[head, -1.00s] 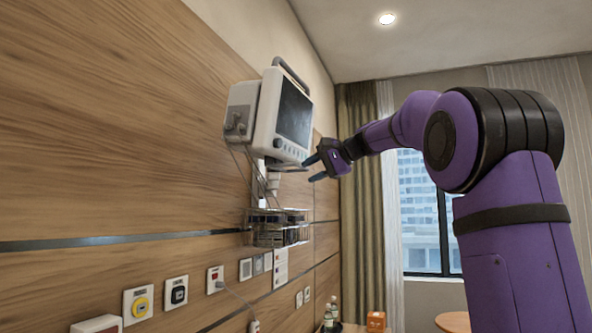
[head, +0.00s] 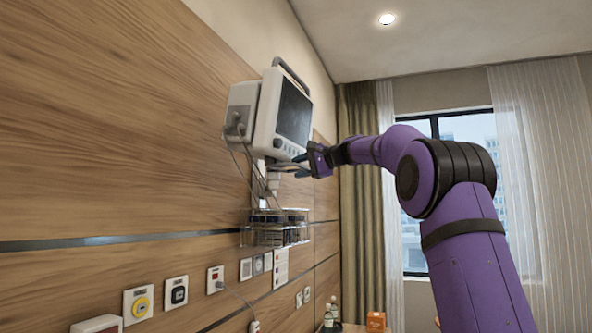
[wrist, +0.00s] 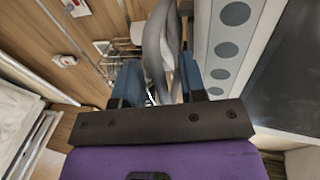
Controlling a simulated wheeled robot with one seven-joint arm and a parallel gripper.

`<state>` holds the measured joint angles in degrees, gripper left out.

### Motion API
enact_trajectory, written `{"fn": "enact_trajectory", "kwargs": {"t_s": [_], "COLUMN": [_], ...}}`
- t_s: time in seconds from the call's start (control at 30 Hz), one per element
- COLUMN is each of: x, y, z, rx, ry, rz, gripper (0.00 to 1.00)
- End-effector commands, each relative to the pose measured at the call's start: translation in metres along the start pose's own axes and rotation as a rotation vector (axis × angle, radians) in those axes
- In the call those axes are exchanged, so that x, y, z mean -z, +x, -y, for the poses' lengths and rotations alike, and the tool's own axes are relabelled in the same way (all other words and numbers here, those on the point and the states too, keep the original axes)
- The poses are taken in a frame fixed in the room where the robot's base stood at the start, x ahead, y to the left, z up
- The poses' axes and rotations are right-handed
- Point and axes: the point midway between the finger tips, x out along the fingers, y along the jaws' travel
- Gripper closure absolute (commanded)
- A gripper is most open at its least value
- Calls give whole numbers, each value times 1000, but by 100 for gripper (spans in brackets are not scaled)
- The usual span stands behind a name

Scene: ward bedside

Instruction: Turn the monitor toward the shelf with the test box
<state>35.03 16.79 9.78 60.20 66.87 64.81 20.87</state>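The monitor (head: 280,115) is a white unit with a dark screen and a top handle, mounted on the wooden wall. Its screen faces right in the head view. My gripper (head: 301,167) is at the monitor's lower right corner, with its blue fingers apart. In the wrist view my gripper (wrist: 159,85) has a grey curved part between and beyond its fingers; contact cannot be told. The monitor's pale button panel (wrist: 230,45) and dark screen lie right of the fingers there. An orange box (head: 376,321) stands low at the right; whether it is the test box is unclear.
A wire basket (head: 275,238) with dark items hangs below the monitor, and cables hang beside it. Bottles (head: 331,312) stand near the orange box. Wall sockets (head: 175,292) line the lower wall. A curtain (head: 362,200) and window are behind.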

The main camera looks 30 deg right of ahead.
Motion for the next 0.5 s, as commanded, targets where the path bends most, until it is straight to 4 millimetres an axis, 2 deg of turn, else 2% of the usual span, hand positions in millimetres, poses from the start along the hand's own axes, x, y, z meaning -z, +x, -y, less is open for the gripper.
{"fn": "enact_trajectory", "kwargs": {"t_s": [0.2,0.47,0.5], "x": [0,0,0], "y": [14,15,15], "z": [0,0,0], "rx": [0,0,0], "ry": [0,0,0], "rz": [1,0,0], "gripper": [62,62,66]}}
